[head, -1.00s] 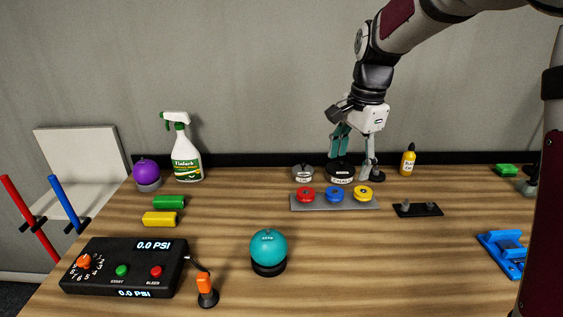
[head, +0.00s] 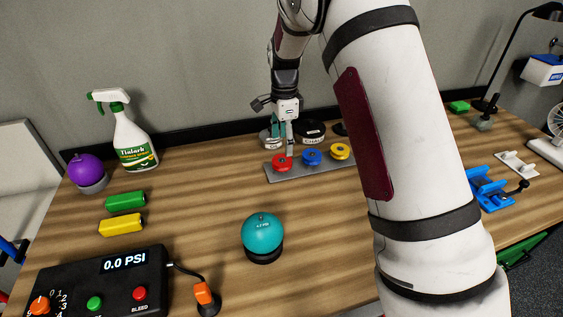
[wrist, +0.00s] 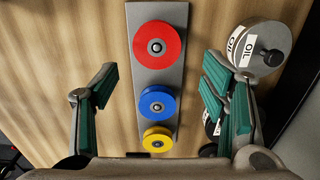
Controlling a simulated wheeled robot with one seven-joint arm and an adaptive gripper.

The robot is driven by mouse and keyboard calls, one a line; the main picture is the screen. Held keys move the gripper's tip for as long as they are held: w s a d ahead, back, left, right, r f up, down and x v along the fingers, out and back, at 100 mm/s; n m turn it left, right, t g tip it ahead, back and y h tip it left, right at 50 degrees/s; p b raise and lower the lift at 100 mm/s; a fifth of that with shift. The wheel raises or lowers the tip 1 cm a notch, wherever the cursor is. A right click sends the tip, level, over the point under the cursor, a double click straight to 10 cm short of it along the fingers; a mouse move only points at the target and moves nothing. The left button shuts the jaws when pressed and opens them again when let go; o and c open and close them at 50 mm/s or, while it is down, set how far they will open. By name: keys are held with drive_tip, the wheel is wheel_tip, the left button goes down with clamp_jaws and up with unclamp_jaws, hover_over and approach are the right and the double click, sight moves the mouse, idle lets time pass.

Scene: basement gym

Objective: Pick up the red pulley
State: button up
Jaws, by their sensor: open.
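The red pulley (head: 282,162) sits at the left end of a grey plate (head: 273,176), beside a blue pulley (head: 312,157) and a yellow pulley (head: 340,151). In the wrist view the red pulley (wrist: 157,45) lies at the far end of the row, with the blue pulley (wrist: 158,102) and yellow pulley (wrist: 158,139) nearer. My gripper (head: 281,142) is above and slightly behind the red pulley in the head view. In the wrist view my gripper (wrist: 160,85) is open and empty, its teal-padded fingers on either side of the row.
A teal ball (head: 262,232) stands in front. A spray bottle (head: 130,140) and purple ball (head: 85,170) are at left. A blue fixture (head: 488,190) is at right.

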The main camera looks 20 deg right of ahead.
sight(284, 156)
drive_tip(key=shift+s+f+p, duration=0.2)
drive_tip(key=shift+f+p, duration=0.2)
drive_tip(key=shift+f, duration=2.65)
drive_tip(key=c, duration=1.2)
